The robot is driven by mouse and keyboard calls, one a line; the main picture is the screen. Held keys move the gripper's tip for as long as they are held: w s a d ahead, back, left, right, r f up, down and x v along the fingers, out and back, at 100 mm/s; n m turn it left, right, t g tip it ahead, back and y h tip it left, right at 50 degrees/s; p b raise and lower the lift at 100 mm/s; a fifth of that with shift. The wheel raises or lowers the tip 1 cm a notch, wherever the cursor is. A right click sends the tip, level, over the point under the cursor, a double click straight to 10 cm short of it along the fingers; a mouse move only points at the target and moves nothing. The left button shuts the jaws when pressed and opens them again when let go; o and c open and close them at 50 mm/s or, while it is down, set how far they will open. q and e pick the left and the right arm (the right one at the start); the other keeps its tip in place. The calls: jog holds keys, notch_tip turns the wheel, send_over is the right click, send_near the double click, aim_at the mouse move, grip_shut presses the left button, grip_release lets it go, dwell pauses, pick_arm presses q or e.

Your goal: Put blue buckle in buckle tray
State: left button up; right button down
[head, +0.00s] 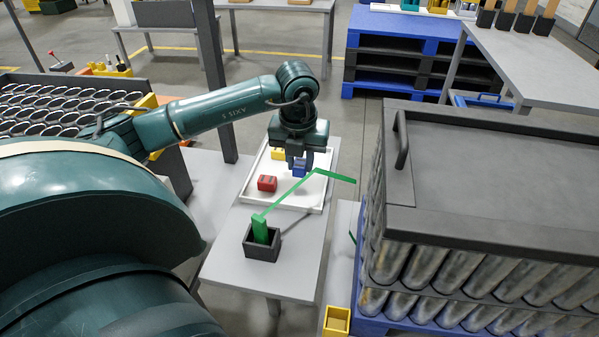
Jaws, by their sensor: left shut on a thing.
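The blue buckle (300,168) is a small block held between the fingers of my left gripper (298,164). The gripper points down, above the white buckle tray (315,194). A red buckle (267,184) lies in the tray to the left, and a yellow buckle (278,153) is at the tray's far left part. I cannot tell whether the blue buckle touches the tray floor. My right gripper is not in view.
A black box (262,248) with a green tool and a bent green strip (293,190) stands at the near end of the grey table (225,262). A large crate of cans (480,180) stands right. Can racks (50,110) are left.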

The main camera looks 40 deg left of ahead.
aim_at(300, 165)
pick_arm(q)
notch_tip(300, 165, down, 4)
jog(key=shift+r, duration=0.25)
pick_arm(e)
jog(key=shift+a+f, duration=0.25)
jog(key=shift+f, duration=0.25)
pick_arm(q)
jog(key=shift+f+b, duration=0.15)
jog(key=shift+b, duration=0.2)
jog(key=o, duration=1)
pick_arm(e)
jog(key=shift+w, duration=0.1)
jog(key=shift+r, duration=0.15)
